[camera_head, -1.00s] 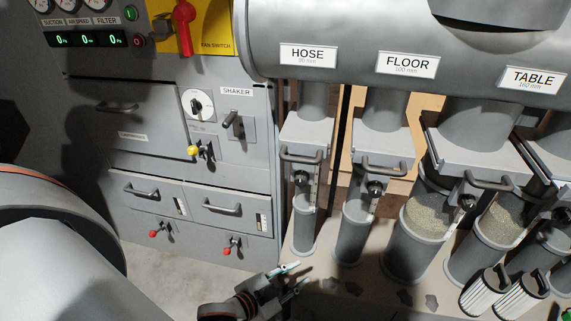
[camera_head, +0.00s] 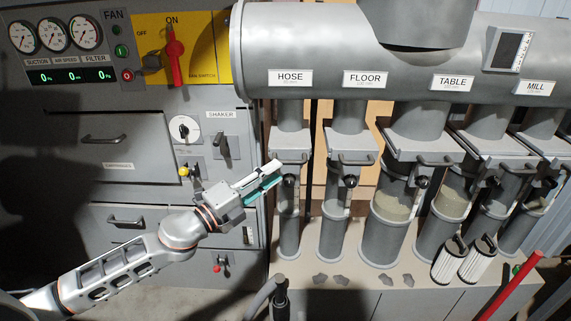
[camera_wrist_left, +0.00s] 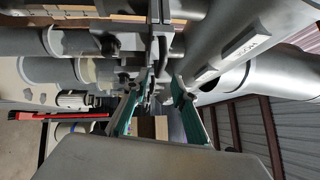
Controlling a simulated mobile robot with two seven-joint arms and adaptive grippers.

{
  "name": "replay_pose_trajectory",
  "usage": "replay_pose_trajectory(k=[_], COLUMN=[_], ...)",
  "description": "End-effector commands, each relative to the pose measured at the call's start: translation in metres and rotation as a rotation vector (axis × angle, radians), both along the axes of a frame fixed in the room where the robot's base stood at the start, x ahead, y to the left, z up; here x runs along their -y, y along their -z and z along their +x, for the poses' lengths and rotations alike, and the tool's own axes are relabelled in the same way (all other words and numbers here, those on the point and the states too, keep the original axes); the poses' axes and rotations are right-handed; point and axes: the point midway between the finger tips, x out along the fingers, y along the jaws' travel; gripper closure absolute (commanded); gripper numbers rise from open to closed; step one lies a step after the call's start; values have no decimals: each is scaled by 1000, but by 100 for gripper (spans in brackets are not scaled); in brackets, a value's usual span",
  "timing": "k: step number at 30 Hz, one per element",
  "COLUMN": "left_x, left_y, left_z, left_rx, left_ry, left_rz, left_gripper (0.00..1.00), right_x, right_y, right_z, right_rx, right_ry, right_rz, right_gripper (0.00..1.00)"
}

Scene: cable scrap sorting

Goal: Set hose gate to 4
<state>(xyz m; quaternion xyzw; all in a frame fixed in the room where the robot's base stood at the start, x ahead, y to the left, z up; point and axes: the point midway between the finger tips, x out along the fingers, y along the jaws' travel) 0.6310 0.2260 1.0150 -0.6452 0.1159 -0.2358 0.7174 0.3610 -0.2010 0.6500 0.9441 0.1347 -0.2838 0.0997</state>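The hose gate (camera_head: 291,143) is a grey slide box on the leftmost drop pipe, under the HOSE label (camera_head: 290,78). Its dark bar handle (camera_head: 290,158) faces me, with a dark knob (camera_head: 289,181) below it. No scale number on it is legible. My left gripper (camera_head: 278,172) reaches in from the left, its white and teal fingertips close to the handle and knob. Contact cannot be told. In the left wrist view my left gripper (camera_wrist_left: 162,78) has its teal fingers apart, with gate parts showing between and beyond them. My right gripper is not in view.
The floor gate (camera_head: 349,145), table gate (camera_head: 421,142) and more gates stand in a row to the right. The fan panel (camera_head: 180,50) and shaker knob (camera_head: 221,146) are left. Two pleated filters (camera_head: 464,259) and a red bar (camera_head: 512,286) lie lower right.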

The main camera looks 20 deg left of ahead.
Motion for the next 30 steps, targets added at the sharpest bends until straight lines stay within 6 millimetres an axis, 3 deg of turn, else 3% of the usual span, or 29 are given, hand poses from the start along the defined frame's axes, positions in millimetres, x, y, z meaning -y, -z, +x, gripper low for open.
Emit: replay_pose_trajectory(k=[12,24,25,28,30], left_x=[27,31,31,31,31], left_y=[-9,-8,-8,-8,-8], left_z=[48,55,55,54,54], left_rx=[0,-2,-2,-2,-2], left_ry=[-1,0,0,0,0], left_rz=[-2,-2,-2,-2,-2], left_gripper=[74,74,76,100,100], right_x=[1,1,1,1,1], right_y=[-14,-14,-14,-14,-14], right_z=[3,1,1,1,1], right_rx=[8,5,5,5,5], right_ry=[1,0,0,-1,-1], right_rz=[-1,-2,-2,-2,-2], right_gripper=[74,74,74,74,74])
